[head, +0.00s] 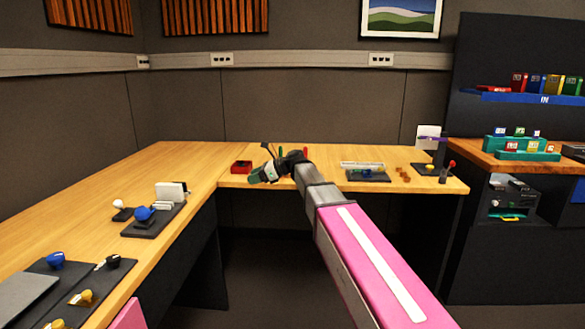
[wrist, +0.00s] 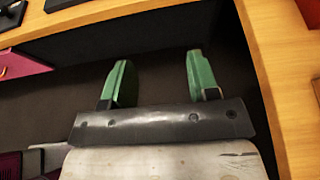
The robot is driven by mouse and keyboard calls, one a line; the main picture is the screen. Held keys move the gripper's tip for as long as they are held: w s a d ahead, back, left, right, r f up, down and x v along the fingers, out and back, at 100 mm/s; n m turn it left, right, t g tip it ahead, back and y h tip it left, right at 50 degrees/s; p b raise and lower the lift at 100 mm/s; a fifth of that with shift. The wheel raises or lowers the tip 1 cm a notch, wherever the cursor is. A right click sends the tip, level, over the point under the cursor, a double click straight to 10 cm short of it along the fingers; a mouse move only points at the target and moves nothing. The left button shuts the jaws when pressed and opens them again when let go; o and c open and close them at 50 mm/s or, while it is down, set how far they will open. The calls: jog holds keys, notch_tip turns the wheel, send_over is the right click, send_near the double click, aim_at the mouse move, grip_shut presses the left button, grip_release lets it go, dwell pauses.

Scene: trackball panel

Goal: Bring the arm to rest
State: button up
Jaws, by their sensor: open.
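My gripper (wrist: 158,80) shows in the wrist view with its two green fingers wide apart and nothing between them. Dark floor and the desk's dark underside lie behind the fingers there. In the head view my arm, grey and pink, reaches forward from the lower right. My gripper (head: 258,174) is at the arm's far end, in front of the back stretch of the wooden desk. A blue trackball (head: 143,213) sits on a dark panel on the left stretch of the desk. Another blue ball (head: 56,260) sits nearer on the left.
The wooden desk (head: 165,165) bends around a corner. A red box (head: 241,167) stands close to my gripper. A dark tray (head: 367,175) and small brown pieces lie right of my arm. A shelf unit (head: 470,60) stands at the right. The floor between the desk stretches is open.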

jog(key=s+d+f+n+h, duration=0.4)
jog(key=s+d+f+n, duration=0.2)
jog(key=s+d+f, duration=0.2)
jog(key=s+d+f+n+h, duration=0.4)
jog(key=s+d+f+n, duration=0.2)
jog(key=d+f, duration=0.7)
jog(key=s+d+f+n+g+h, duration=0.1)
jog(key=s+d+f+n+h, duration=0.4)
jog(key=s+d+f, duration=0.4)
notch_tip(320, 180, down, 2)
jog(key=d+n, duration=0.1)
jog(key=d, duration=0.1)
jog(key=shift+s+d, duration=0.35)
jog(key=shift+s, duration=0.05)
